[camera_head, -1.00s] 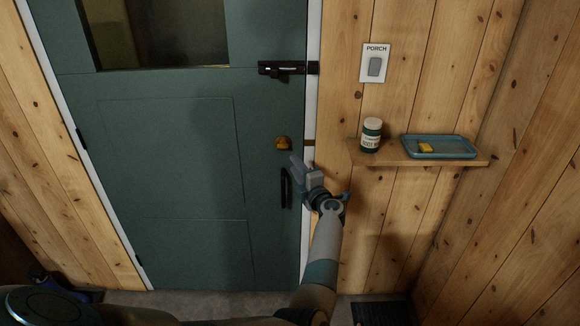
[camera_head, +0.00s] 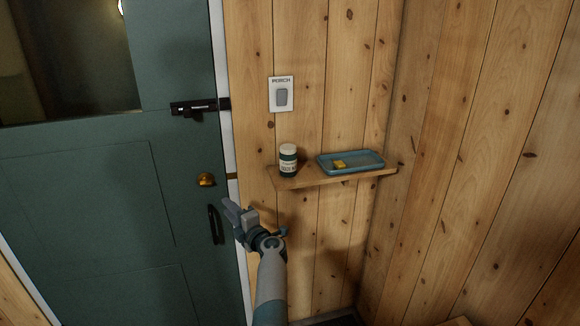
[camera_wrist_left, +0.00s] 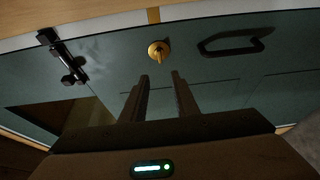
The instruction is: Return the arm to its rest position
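My left arm rises from the bottom of the head view, and its gripper (camera_head: 232,210) is beside the green door (camera_head: 90,200), near the black pull handle (camera_head: 215,225) and below the brass knob (camera_head: 206,180). In the left wrist view the two fingers of my left gripper (camera_wrist_left: 160,82) stand apart with nothing between them. The knob (camera_wrist_left: 158,50) and handle (camera_wrist_left: 230,42) show beyond the fingertips. I cannot tell whether the gripper touches the door. My right gripper is not in view.
A wooden shelf (camera_head: 312,181) on the plank wall holds a green jar (camera_head: 288,161) and a blue tray (camera_head: 375,167) with a yellow item (camera_head: 339,164). A black bolt (camera_head: 198,107) is on the door. A porch switch (camera_head: 282,94) is above the shelf.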

